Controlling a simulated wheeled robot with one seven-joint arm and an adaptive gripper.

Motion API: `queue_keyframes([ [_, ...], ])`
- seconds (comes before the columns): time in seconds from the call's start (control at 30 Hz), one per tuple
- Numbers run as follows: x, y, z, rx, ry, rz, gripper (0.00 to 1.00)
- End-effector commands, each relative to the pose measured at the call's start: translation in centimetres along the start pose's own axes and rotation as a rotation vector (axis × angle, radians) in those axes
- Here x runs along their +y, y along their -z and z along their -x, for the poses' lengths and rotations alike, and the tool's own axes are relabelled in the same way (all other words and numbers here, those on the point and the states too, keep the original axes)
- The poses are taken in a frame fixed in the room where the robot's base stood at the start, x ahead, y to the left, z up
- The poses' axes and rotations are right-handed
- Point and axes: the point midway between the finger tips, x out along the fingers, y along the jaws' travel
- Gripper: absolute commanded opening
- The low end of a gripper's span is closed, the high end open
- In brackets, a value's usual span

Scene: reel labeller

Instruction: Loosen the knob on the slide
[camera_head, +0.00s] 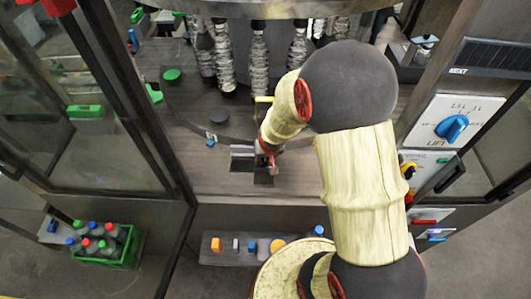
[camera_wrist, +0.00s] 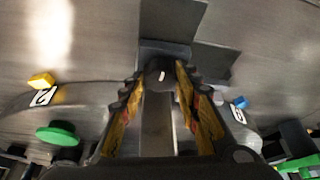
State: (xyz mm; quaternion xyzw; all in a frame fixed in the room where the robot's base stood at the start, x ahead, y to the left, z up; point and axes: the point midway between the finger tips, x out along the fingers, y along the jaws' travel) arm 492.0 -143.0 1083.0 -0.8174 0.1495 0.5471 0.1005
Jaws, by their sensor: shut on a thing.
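In the wrist view the black knob (camera_wrist: 159,70), with a short white mark on its face, sits between the fingertips of my gripper (camera_wrist: 160,82). Both fingers are closed against its sides. A grey metal bar, which looks like part of the slide (camera_wrist: 157,128), runs below the knob between the fingers. In the head view my gripper (camera_head: 266,165) points down at the small grey slide assembly (camera_head: 242,155) on the machine deck. The knob is hidden there by the gripper.
A green disc (camera_wrist: 58,134) and yellow block (camera_wrist: 41,80) lie left in the wrist view, a blue piece (camera_wrist: 240,102) right. The head view shows hanging ribbed hoses (camera_head: 258,62) behind, a LIFT panel (camera_head: 452,122) right and a green bottle crate (camera_head: 126,250) lower left.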

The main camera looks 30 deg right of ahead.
Motion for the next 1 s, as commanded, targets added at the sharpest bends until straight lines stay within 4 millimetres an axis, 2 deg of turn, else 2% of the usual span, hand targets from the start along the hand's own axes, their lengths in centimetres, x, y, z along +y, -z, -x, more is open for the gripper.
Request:
queue_keyframes([
  [0.33, 0.02, 0.02, -0.05, 0.002, 0.002, 0.009, 0.07],
  [0.37, 0.02, 0.01, -0.05, 0.002, 0.002, 0.009, 0.33],
  [0.4, 0.02, 0.01, -0.05, 0.002, 0.002, 0.008, 0.35],
  [0.67, 0.02, 0.02, -0.04, 0.002, 0.002, 0.008, 0.5],
  [1.0, 0.02, 0.05, 0.14, 0.002, 0.002, 0.007, 0.51],
])
